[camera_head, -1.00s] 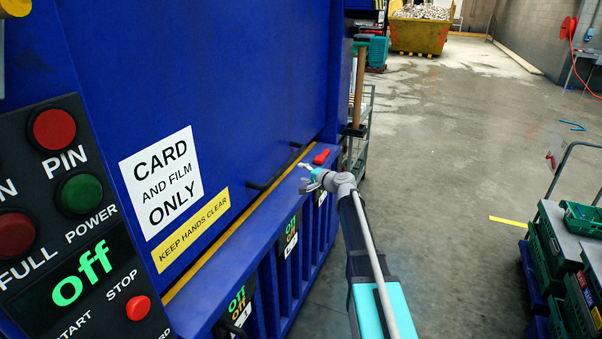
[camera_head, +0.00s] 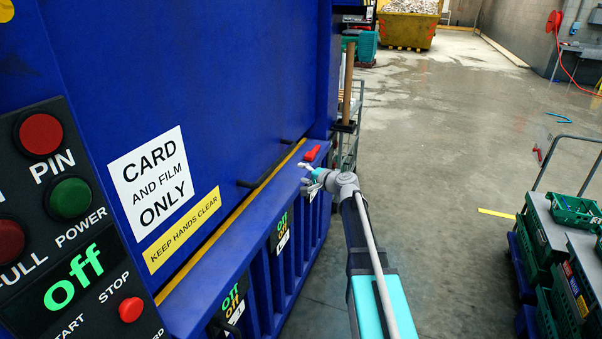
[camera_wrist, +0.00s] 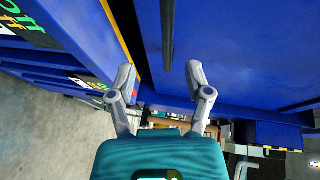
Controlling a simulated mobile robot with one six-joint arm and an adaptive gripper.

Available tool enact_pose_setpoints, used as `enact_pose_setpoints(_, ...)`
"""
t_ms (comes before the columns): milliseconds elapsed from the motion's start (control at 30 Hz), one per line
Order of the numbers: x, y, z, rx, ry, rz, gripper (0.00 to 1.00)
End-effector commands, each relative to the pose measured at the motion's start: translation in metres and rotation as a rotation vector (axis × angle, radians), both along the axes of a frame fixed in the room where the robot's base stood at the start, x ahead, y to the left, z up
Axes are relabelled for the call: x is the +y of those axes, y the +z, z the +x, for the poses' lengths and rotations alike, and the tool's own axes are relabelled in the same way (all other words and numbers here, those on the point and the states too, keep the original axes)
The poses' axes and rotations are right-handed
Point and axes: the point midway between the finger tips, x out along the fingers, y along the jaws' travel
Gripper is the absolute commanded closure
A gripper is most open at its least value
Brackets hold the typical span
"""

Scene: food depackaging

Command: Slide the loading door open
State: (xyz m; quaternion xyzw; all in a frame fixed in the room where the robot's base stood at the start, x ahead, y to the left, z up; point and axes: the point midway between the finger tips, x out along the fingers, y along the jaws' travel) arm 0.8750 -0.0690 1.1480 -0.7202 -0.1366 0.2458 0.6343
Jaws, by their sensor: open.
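The blue loading door (camera_head: 220,90) fills the left of the head view and carries a "CARD AND FILM ONLY" sign (camera_head: 151,182). A dark bar handle (camera_head: 270,165) runs along the door's lower part, above the yellow edge strip. It also shows as a dark bar (camera_wrist: 167,35) in the wrist view. My gripper (camera_head: 306,174) is beside the blue ledge under the door, near the red catch (camera_head: 312,153). In the wrist view my gripper (camera_wrist: 162,82) is open, its two fingers apart with the bar beyond and between them. I see no contact with the bar.
A control panel (camera_head: 75,220) with buttons and a green "off" display stands at the left. Green crates (camera_head: 575,211) on a trolley stand at the right. A cart with a wooden-handled tool (camera_head: 346,90) is beyond the machine. The middle floor is clear.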

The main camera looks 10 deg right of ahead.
Motion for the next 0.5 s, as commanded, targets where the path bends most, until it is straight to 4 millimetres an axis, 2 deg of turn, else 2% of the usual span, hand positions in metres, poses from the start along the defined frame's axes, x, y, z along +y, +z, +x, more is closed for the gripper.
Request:
enact_pose_setpoints(300,-0.008,0.003,-0.013,0.000,0.000,0.000,0.35)
enact_pose_setpoints(500,-0.009,0.003,-0.015,0.000,0.000,0.000,0.35)
